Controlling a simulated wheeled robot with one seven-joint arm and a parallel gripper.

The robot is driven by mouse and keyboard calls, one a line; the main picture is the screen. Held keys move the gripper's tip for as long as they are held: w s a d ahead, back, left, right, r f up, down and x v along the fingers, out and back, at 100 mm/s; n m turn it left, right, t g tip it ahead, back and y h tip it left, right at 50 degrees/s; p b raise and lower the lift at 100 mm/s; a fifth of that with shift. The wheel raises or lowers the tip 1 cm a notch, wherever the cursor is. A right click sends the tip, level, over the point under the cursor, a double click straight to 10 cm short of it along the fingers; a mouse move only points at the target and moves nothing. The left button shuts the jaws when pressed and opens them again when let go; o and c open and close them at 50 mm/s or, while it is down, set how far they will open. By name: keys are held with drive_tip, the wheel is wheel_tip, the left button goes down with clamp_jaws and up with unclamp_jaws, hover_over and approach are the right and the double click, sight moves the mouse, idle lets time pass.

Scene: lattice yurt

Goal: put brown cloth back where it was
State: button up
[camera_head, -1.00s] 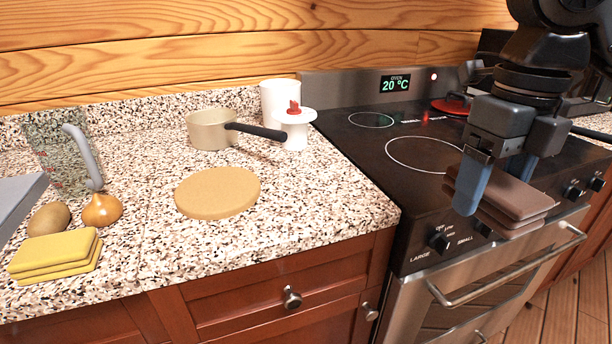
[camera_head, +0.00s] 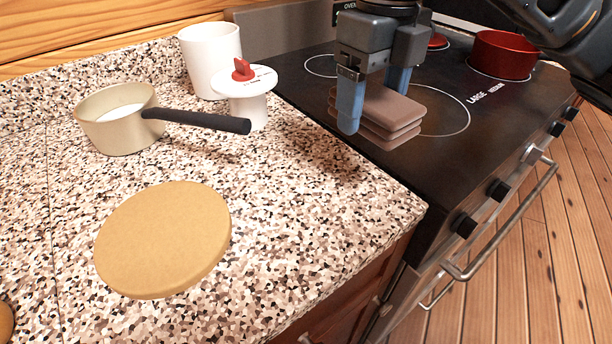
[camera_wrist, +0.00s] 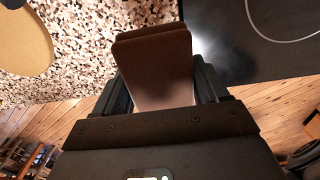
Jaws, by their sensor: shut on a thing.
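The brown cloth (camera_head: 384,112) is a folded stack of flat layers. My gripper (camera_head: 373,100) is shut on it, with one blue finger on each side, and holds it in the air near the stove's left edge. In the wrist view the brown cloth (camera_wrist: 156,68) sticks out from between the dark fingers, with the speckled counter and the black stove top behind it. The cloth looks roughly level. How high it is above the surface is hard to tell.
A round tan board (camera_head: 165,238) lies on the speckled counter (camera_head: 300,215). A beige saucepan (camera_head: 118,122) with a black handle, a white canister (camera_head: 208,62) and a white red-knobbed item (camera_head: 250,98) stand behind. A red pot (camera_head: 503,55) sits on the black stove (camera_head: 440,165). The counter's right front is clear.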

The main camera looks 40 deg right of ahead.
hover_over(313, 198)
wheel_tip(313, 198, down, 5)
drive_tip(key=shift+f, duration=2.15)
drive_tip(key=shift+f, duration=0.15)
drive_tip(key=o, duration=1)
wheel_tip(313, 198, up, 12)
drive_tip(key=shift+r+p, duration=0.2)
drive_tip(key=shift+p, duration=0.4)
